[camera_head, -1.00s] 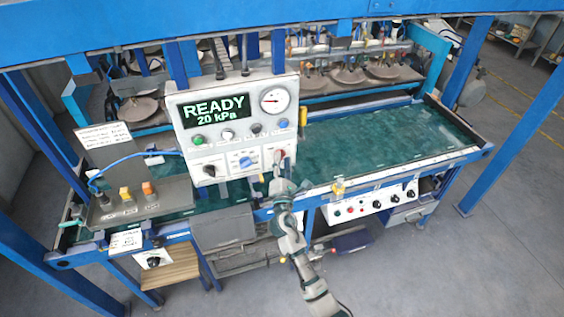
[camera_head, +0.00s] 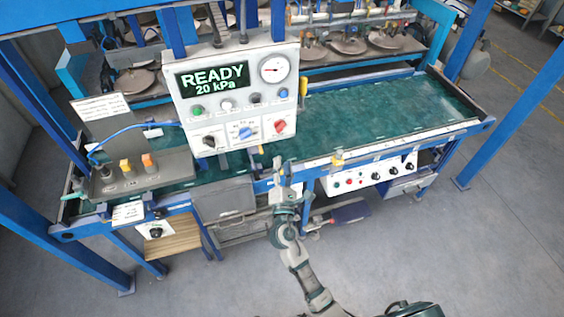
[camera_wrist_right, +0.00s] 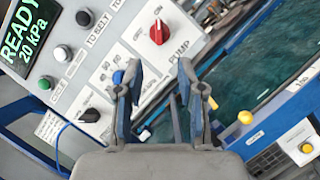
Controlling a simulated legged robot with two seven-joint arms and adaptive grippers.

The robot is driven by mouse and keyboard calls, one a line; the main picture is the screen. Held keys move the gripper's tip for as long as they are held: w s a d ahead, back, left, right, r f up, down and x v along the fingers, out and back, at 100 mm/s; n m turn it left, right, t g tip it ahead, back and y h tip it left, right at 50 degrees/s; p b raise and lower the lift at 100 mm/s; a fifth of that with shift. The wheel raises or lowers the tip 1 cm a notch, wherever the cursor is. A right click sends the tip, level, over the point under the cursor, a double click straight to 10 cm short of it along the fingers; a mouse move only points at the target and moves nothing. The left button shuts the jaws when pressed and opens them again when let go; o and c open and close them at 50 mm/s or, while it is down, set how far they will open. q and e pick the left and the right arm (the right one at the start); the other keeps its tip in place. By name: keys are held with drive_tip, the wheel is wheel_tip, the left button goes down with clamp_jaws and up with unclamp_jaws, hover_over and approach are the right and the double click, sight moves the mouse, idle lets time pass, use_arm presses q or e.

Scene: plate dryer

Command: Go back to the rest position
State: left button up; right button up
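A grey control panel (camera_head: 190,108) hangs in front of the bench, its display (camera_head: 212,78) reading READY and 20 kPa. The red PUMP knob (camera_head: 280,127) is uncovered and also shows in the right wrist view (camera_wrist_right: 159,32). Blue (camera_head: 245,132) and black (camera_head: 209,140) knobs sit beside it. My right gripper (camera_head: 286,168) is below the panel's lower right corner, clear of the knobs. In the right wrist view its two fingers (camera_wrist_right: 160,80) are apart with nothing between them. My left gripper is not in view.
The green belt (camera_head: 390,108) stretches right on a blue frame (camera_head: 470,130). A lower box with knobs (camera_head: 370,176) is right of my right arm. Open floor (camera_head: 450,240) lies at lower right.

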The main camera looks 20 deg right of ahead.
idle(0.3)
drive_tip(key=s+f+m+g+y, duration=0.2)
drive_tip(key=f+g, duration=0.1)
drive_tip(key=f, duration=0.9)
drive_tip(key=s+a+f+m+g+y, duration=0.1)
drive_tip(key=f+g, duration=0.1)
drive_tip(key=f, duration=1)
drive_tip(key=s+f+m+g+y, duration=0.2)
drive_tip(key=f+g, duration=0.1)
drive_tip(key=f, duration=1)
drive_tip(key=s+d+f+m+g, duration=0.2)
drive_tip(key=s+f+m+g, duration=0.2)
drive_tip(key=s+f, duration=0.8)
drive_tip(key=s+d+f+m+g, duration=0.3)
drive_tip(key=s+f+m, duration=0.2)
drive_tip(key=s+f, duration=0.75)
drive_tip(key=s+d+f+m+g, duration=0.2)
drive_tip(key=s+f+m, duration=0.1)
drive_tip(key=s, duration=0.7)
drive_tip(key=s+d+f+m+g, duration=0.2)
drive_tip(key=s+f+m, duration=0.1)
drive_tip(key=s, duration=0.8)
drive_tip(key=shift+s+d+f+m+b, duration=0.3)
drive_tip(key=shift+f+m+b, duration=0.1)
drive_tip(key=shift+m+b, duration=0.1)
